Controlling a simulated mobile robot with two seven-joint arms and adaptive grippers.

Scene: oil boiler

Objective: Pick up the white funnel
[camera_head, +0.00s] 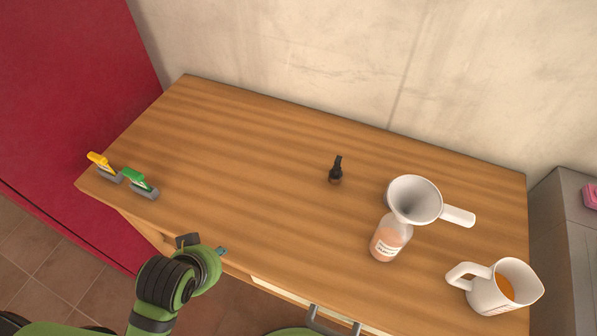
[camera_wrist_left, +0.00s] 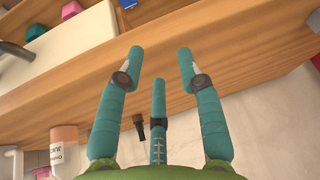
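The white funnel (camera_head: 428,201) sits on top of a clear bottle (camera_head: 390,238) with a white label and orange-pink contents, on the right half of the wooden table. Its wide mouth faces up and its handle points right. My left gripper (camera_head: 205,246) is at the table's front edge, well left of the funnel and apart from it. In the left wrist view my left gripper (camera_wrist_left: 160,75) shows teal fingers spread apart with nothing between them. A labelled bottle (camera_wrist_left: 64,150) shows at lower left there. My right gripper is in neither view.
A white jug (camera_head: 500,288) with orange liquid stands right of the bottle on the table (camera_head: 240,160). A small dark bottle (camera_head: 336,172) stands near the middle. Yellow (camera_head: 103,164) and green (camera_head: 139,182) handled tools lie at the left end. The table's left-centre is clear.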

